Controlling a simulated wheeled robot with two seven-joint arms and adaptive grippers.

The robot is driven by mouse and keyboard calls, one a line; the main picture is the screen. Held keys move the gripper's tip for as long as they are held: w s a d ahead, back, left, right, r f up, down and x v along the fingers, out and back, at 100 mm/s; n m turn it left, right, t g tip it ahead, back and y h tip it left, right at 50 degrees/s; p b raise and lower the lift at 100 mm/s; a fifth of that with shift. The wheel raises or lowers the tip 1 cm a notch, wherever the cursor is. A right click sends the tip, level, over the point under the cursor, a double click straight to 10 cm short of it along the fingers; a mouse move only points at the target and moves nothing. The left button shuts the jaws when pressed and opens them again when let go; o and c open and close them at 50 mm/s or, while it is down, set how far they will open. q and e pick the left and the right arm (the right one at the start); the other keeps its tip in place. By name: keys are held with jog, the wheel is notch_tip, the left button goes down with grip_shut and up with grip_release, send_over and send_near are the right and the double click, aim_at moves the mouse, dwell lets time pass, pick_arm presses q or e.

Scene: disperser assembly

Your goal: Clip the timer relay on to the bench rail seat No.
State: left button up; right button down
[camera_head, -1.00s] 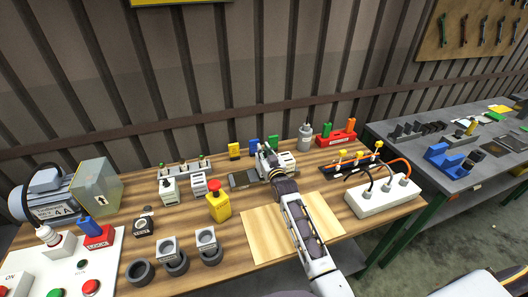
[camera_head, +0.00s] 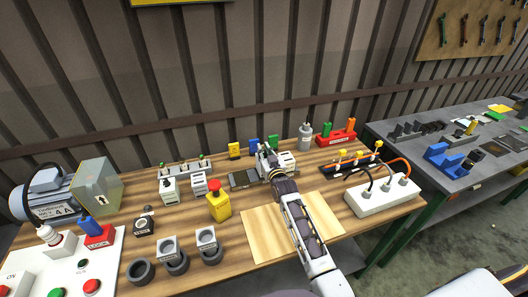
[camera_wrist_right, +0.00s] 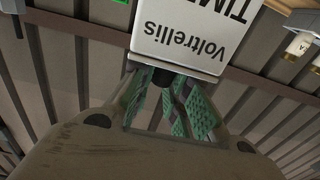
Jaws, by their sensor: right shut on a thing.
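My right gripper (camera_head: 267,160) is at the bench rail (camera_head: 243,179), towards the back middle of the bench. In the right wrist view its green-padded fingers (camera_wrist_right: 172,100) are shut on the timer relay (camera_wrist_right: 180,35), a white box with the printed words "Voltrellis" and "TIM", cut off by the frame edge. In the head view the gripper mostly hides the relay. White modules (camera_head: 286,160) stand right beside the gripper at the rail. I cannot tell whether the relay touches its seat. My left gripper is not in view.
A yellow block with a red button (camera_head: 218,202) and white modules (camera_head: 168,188) stand to the left. A white box with cables (camera_head: 382,198) and a red holder (camera_head: 336,139) are to the right.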

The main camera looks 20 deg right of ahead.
jog(key=shift+f+b, duration=0.75)
jog(key=shift+f, duration=0.4)
dwell(0.4)
jog(key=c, duration=1.3)
grip_release()
jog(key=shift+f, duration=0.1)
jog(key=shift+s, duration=0.2)
jog(key=s, duration=1.1)
jog(key=shift+s+d, duration=0.2)
jog(key=shift+s, duration=0.1)
jog(key=shift+s, duration=0.15)
